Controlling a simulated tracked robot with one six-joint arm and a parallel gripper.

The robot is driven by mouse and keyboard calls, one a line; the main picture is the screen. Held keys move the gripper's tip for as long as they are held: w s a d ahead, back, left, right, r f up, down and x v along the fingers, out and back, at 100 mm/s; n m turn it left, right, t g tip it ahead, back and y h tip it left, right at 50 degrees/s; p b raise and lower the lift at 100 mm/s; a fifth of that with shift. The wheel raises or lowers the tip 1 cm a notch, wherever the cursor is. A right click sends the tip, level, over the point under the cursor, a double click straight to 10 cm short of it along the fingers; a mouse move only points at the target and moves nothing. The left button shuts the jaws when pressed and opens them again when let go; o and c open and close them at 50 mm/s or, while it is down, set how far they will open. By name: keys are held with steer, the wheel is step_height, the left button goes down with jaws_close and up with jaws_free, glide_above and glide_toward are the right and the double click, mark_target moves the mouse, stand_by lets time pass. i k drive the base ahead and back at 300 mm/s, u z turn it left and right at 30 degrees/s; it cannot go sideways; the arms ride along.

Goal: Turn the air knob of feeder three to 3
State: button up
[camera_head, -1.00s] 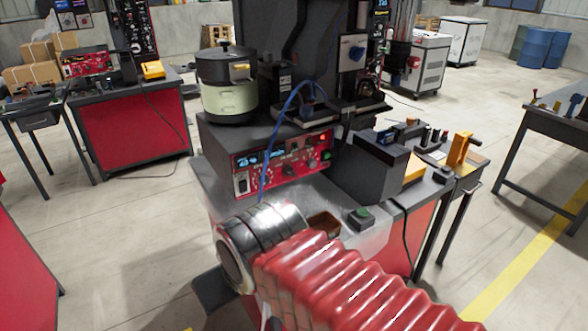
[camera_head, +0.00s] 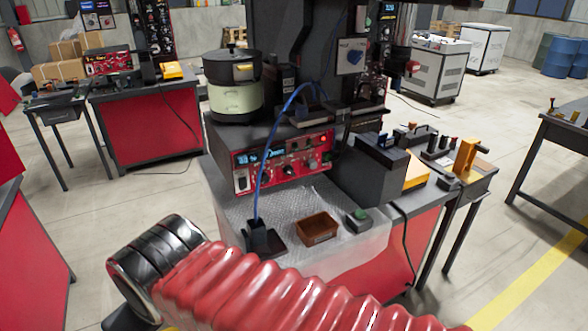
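A bowl feeder with a black and pale green pot (camera_head: 233,95) stands on a dark box with a red control panel (camera_head: 270,164), at the middle. The panel has small dark knobs and a lit blue display; its lettering is too small to read. A pale plate with a round blue knob (camera_head: 354,56) is on the machine behind, to the right. I cannot tell which feeder is number three or what the knob reads. My arm, with red bellows and a shiny metal joint, crosses the lower front, apart from the panel. My gripper's fingers do not show.
On the bench top (camera_head: 345,193) are a brown tray (camera_head: 315,229), a black stand (camera_head: 261,238) with a blue hose, and a green-button box (camera_head: 358,220). A dark block (camera_head: 371,176) stands right of the panel. Another red-panelled station (camera_head: 108,62) is at the back left.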

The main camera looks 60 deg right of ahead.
mark_target(311, 164)
steer(key=u, duration=0.55)
steer(key=k, duration=1.3)
steer(key=z, duration=1)
steer(key=i, duration=1)
